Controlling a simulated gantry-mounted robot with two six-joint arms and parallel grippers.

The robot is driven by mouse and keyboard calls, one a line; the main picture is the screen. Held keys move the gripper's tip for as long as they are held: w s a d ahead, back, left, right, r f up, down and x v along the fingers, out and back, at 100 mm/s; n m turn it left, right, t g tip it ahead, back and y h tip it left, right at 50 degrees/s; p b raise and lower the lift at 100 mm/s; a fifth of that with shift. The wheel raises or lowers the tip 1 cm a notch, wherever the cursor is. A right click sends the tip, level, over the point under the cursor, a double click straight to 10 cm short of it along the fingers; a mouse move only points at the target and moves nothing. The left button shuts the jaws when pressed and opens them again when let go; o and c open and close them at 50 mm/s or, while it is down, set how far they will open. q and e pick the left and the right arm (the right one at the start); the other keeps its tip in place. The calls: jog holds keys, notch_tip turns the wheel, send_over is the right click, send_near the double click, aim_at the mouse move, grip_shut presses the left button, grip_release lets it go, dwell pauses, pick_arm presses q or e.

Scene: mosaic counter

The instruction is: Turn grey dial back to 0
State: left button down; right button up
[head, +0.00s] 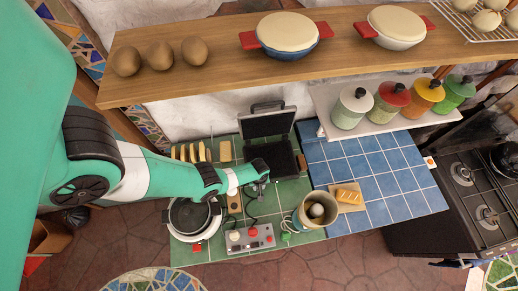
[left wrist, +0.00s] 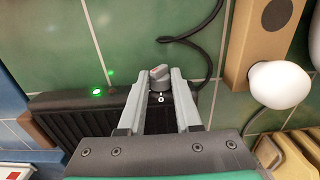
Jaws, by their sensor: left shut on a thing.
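The grey dial (left wrist: 160,76) shows in the left wrist view between my left gripper's fingertips (left wrist: 160,88), at the edge of a black ribbed appliance (left wrist: 62,118). A short reddish mark shows on the dial, and a white 0 mark lies just below it. The jaws are shut on the dial. A green light (left wrist: 97,93) is lit on the appliance. In the head view my left gripper (head: 262,178) reaches the front of the open black grill (head: 282,156); the dial cannot be made out there. My right gripper is not in view.
A grey control box (head: 250,238) with knobs stands in front of the grill. A wooden shelf (head: 220,72) runs above the counter. Blue tiles (head: 385,183) at right are clear.

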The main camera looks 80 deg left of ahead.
pick_arm(q)
jog(key=shift+s+t, duration=0.1)
jog(key=shift+t, duration=0.2)
jog(key=shift+s+t+p, duration=0.15)
jog(key=shift+t+p, duration=0.2)
jog(key=shift+t, duration=0.45)
jog(key=shift+s+f+t+b, duration=0.15)
jog(key=shift+t+b, duration=0.2)
jog(key=shift+t, duration=0.35)
jog(key=t+b, duration=0.1)
jog(key=b, duration=0.1)
jog(key=t+b, duration=0.2)
jog(key=shift+s+f, duration=0.2)
jog(key=shift+f, duration=0.1)
jog(key=shift+r+t+b, duration=0.2)
jog(key=shift+t+b, duration=0.4)
jog(key=shift+b, duration=0.2)
jog(key=c, duration=0.6)
grip_release()
